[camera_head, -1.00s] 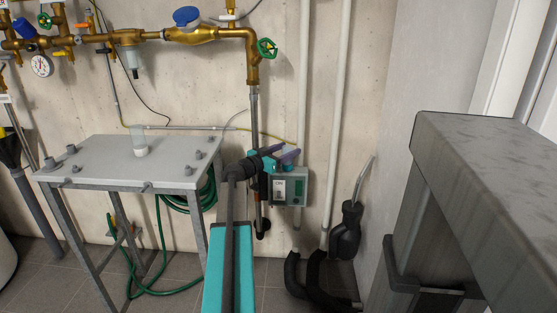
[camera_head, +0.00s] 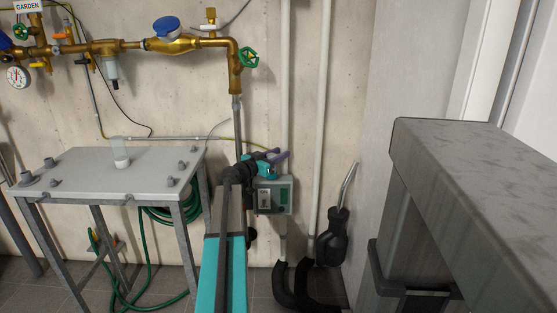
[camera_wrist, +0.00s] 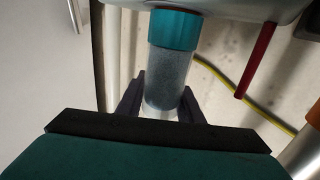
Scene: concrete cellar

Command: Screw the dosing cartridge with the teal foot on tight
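The dosing cartridge shows in the wrist view, with a teal foot (camera_wrist: 174,29) at the top against a grey housing and a speckled grey, see-through body (camera_wrist: 165,78) below it. The dark fingers of my gripper (camera_wrist: 161,98) lie close along both sides of its paler lower end and appear shut on it. Whether the thread is seated is hidden. In the head view my gripper (camera_head: 273,156) is just above a grey-green control box (camera_head: 272,196) with a label and small display; the cartridge is not clearly seen there.
A grey table (camera_head: 85,164) at left holds a clear cup with a white base (camera_head: 121,161) and several grey fittings. Brass pipework (camera_head: 190,45) runs above. A red rod (camera_wrist: 258,60) hangs right of the cartridge. A grey slab (camera_head: 480,165) fills the right foreground.

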